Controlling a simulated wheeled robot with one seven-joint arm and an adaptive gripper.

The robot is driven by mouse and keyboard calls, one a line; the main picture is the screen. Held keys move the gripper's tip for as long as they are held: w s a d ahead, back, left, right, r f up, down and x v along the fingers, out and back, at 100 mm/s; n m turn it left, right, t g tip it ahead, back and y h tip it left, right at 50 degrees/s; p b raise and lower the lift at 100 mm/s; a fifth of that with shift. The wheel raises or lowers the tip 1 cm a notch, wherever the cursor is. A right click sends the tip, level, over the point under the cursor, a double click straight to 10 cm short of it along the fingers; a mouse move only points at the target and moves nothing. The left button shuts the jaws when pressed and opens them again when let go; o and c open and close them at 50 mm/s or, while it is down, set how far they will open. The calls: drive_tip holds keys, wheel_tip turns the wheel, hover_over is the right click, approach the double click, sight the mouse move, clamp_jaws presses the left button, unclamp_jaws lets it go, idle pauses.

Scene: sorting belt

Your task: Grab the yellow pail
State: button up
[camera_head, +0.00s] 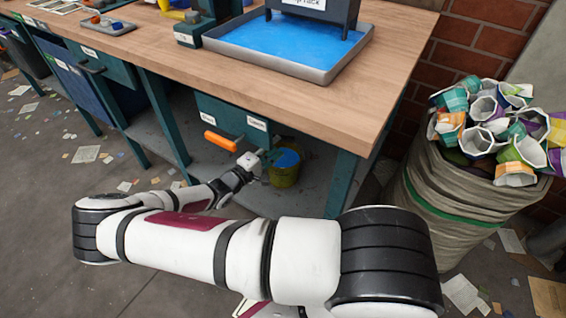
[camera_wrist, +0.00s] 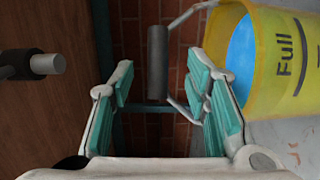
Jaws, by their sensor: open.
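The yellow pail (camera_head: 283,178) stands on the lower shelf under the workbench, with blue contents showing at its top. In the wrist view the pail (camera_wrist: 280,75) is at the right, turned sideways, with the word "Full" on its wall. Its handle has a grey cylindrical grip (camera_wrist: 157,62), seen between and beyond my fingers. My gripper (camera_wrist: 160,85) is open, with teal pads on both fingers. It is beside the pail's upper part; I cannot tell whether a finger touches the handle. In the head view my gripper (camera_head: 257,160) is small and partly overlaps the pail.
The workbench top (camera_head: 330,105) overhangs the pail. An orange handle (camera_head: 220,141) sticks out close to my wrist. A bench leg (camera_head: 342,185) stands right of the pail. A sack of crumpled cups (camera_head: 440,190) stands farther right. Paper scraps litter the floor.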

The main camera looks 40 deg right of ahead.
sight(283, 138)
drive_tip(key=d, duration=0.1)
drive_tip(key=w+d+b, duration=0.1)
drive_tip(key=d, duration=0.1)
drive_tip(key=d+b, duration=0.1)
drive_tip(key=d, duration=0.1)
drive_tip(key=shift+w, duration=0.25)
drive_tip(key=shift+r, duration=0.1)
clamp_jaws()
drive_tip(key=shift+r, duration=0.1)
